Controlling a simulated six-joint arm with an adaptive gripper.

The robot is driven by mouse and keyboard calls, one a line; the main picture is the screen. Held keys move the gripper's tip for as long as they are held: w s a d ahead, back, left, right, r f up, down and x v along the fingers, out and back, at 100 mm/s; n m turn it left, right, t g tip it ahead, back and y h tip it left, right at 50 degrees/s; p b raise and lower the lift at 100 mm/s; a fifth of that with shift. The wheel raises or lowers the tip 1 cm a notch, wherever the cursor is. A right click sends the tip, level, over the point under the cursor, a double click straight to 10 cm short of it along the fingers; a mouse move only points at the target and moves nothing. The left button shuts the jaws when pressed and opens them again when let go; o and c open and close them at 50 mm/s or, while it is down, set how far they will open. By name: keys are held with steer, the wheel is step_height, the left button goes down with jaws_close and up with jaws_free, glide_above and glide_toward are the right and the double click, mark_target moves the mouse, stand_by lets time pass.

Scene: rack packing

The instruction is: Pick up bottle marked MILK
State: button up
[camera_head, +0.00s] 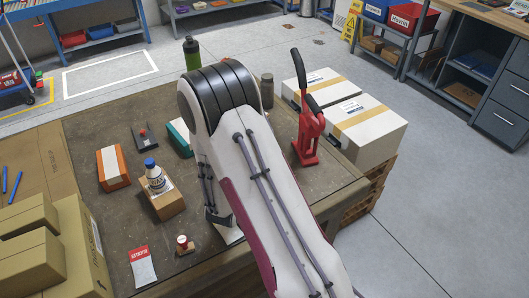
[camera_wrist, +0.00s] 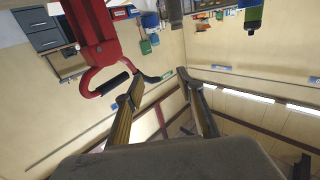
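The wrist view does not show the white bottle.
An orange box (camera_head: 113,168), a teal box (camera_head: 180,138), a stamp (camera_head: 184,245) and a red-and-white packet (camera_head: 142,266) lie around it. A red lever tool (camera_head: 305,138) stands right of my arm, also large in the wrist view (camera_wrist: 93,28). Cartons (camera_head: 60,245) crowd the left.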

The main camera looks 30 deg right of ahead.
step_height(320, 180, down, 8)
steer(key=shift+w+d, duration=0.45)
stand_by(0.7)
steer(key=shift+d, duration=0.1)
steer(key=shift+x, duration=3.05)
jaws_close()
